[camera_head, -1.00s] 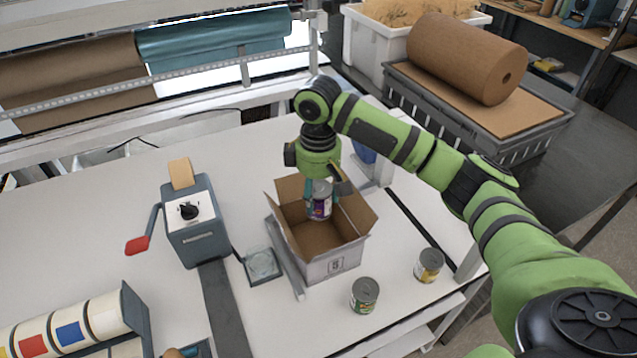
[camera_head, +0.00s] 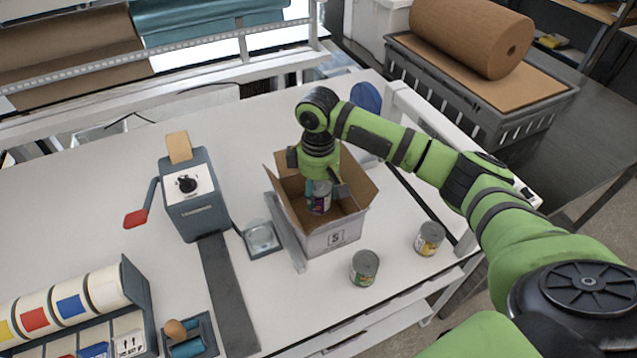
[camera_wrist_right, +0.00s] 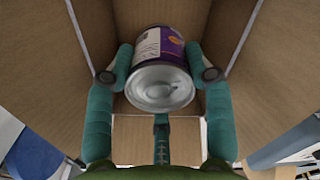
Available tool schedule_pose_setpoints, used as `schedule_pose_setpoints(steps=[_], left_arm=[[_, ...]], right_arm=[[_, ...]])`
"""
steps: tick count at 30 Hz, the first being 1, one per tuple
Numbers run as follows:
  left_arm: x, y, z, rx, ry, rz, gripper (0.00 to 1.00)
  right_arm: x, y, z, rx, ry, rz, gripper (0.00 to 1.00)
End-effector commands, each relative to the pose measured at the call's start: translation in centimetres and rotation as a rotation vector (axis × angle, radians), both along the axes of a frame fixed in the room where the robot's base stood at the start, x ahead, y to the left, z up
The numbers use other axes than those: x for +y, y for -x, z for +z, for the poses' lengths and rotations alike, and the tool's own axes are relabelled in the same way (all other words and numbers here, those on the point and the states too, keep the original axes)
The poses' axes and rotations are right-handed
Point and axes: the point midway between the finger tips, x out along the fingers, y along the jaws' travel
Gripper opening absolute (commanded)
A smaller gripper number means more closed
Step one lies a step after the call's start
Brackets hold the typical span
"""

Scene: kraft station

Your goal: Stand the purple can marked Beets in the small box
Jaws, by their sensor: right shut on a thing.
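The purple can (camera_head: 320,198) is upright inside the open small box (camera_head: 335,239), near its back wall. My right gripper (camera_head: 322,189) reaches down into the box and is shut on the can. In the right wrist view the can (camera_wrist_right: 166,68) sits between the two teal fingers of the gripper (camera_wrist_right: 165,75), with its metal lid facing the camera and cardboard walls around it. I cannot tell whether the can's base touches the box floor. My left gripper is not in view.
Two other cans, one green-labelled (camera_head: 364,268) and one yellow-labelled (camera_head: 429,239), stand in front and to the right of the box. A grey dispenser (camera_head: 195,205) with a red-handled crank and a small scale-like plate (camera_head: 261,238) stand to its left.

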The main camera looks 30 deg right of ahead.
Motion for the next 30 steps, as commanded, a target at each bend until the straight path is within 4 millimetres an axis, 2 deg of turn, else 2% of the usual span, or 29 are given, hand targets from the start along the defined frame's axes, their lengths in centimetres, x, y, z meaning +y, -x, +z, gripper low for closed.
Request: schedule_pose_setpoints(steps=[18, 30], left_arm=[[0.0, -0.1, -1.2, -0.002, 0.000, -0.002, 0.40], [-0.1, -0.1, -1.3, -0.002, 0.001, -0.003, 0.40]], right_arm=[[0.0, 0.0, -4.7, 0.000, 0.000, 0.000, 0.15], [0.0, 0.0, -5.3, -0.002, -0.001, 0.000, 0.15]])
